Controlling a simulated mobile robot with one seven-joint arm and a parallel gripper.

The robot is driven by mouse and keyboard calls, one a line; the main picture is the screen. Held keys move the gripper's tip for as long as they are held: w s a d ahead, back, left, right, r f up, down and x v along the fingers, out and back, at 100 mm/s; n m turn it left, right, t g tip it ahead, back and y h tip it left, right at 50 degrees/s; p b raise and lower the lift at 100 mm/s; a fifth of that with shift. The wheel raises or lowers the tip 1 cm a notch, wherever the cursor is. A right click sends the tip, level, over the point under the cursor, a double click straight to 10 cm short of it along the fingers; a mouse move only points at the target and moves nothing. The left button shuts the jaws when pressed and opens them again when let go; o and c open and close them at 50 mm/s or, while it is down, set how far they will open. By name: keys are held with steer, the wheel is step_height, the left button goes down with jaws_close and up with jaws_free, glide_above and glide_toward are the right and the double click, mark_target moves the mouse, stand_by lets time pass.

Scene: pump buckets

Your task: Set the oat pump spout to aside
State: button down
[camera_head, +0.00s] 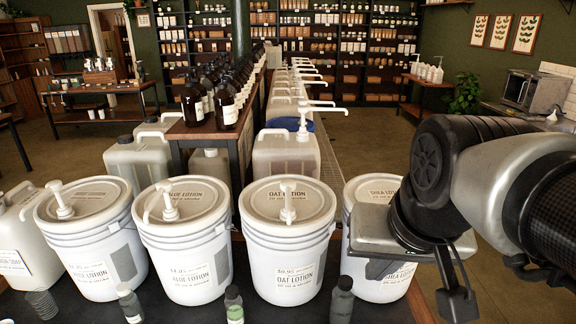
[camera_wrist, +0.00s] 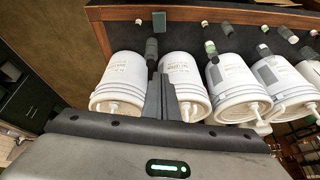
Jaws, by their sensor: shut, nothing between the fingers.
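The oat bucket (camera_head: 286,245) is white with a lid and an "OAT LOTION" label. Its white pump (camera_head: 288,205) stands upright on the lid, with the spout seen nearly end-on, seemingly toward the front. In the wrist view the oat bucket (camera_wrist: 182,68) is partly behind my fingers. My gripper (camera_head: 459,298) is at the right in the head view, in front of and right of the shea bucket (camera_head: 377,288), apart from the oat pump. In the wrist view my gripper (camera_wrist: 166,80) has its fingers together and holds nothing.
An aloe bucket (camera_head: 186,262) and another lotion bucket (camera_head: 90,250) stand to the left. My arm hides much of the shea bucket and its pump. Small dark bottles (camera_head: 341,301) stand in front. Behind is a jug (camera_head: 286,156) with a long-spouted pump.

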mark_target(290, 202)
steer(key=w+a+r+m+g+y, duration=0.1)
steer(key=w+r+m+g+y, duration=0.1)
steer(key=w+m, duration=0.6)
steer(key=w+a+r+m+g+y, duration=0.1)
steer(key=w+r+m+y, duration=0.3)
steer(key=w+m, duration=0.5)
steer(key=w+r+g, duration=0.1)
steer(key=w, duration=0.9)
steer(key=shift+w+a+g+y, duration=0.25)
steer(key=shift+w+g+y, duration=0.05)
steer(key=shift+g+y, duration=0.1)
steer(key=b+x, duration=0.1)
steer(key=x, duration=1.3)
